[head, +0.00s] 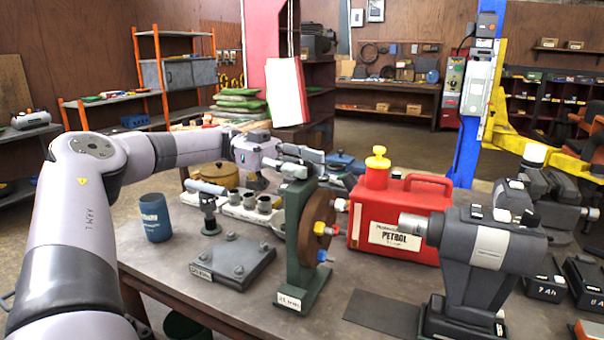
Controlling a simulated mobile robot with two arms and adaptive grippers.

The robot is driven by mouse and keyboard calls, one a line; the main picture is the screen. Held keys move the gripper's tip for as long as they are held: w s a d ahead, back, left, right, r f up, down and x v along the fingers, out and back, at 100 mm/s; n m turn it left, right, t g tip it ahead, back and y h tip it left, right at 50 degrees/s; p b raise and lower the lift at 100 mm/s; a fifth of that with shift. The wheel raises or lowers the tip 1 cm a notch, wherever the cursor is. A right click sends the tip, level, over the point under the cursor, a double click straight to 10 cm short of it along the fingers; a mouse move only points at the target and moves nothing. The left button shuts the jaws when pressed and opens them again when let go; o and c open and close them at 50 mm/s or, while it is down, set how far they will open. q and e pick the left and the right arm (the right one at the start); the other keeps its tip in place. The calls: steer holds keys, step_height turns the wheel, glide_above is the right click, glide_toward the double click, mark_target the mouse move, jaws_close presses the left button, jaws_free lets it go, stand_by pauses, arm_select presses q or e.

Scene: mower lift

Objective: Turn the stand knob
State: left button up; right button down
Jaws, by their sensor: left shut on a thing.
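The dark green stand (298,235) stands upright on the grey workbench, with a labelled foot at its front. A round brown disc (317,227) is mounted on its right side, with white, yellow, blue and red pieces on it. My left gripper (298,166) reaches in from the left to the top of the stand. Its fingers are closed there on what appears to be the stand knob, which they mostly hide. I cannot tell how far the knob is turned. My right gripper is not in view.
A red petrol can (398,212) stands behind the stand to the right. A grey bench machine (478,258) is at the right. A dark plate with bolts (233,262) and a blue cup (155,218) are to the left. A dark mat (382,312) lies in front.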

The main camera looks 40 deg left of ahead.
mark_target(302, 164)
arm_select(q)
steer(key=shift+f+m+g, duration=0.1)
steer(key=shift+m+g, duration=0.8)
steer(key=shift+g, duration=0.5)
steer(key=o, duration=1.1)
steer(key=shift+d, duration=0.1)
steer(key=shift+r, duration=0.2)
step_height(302, 164, up, 10)
steer(key=shift+f, duration=0.15)
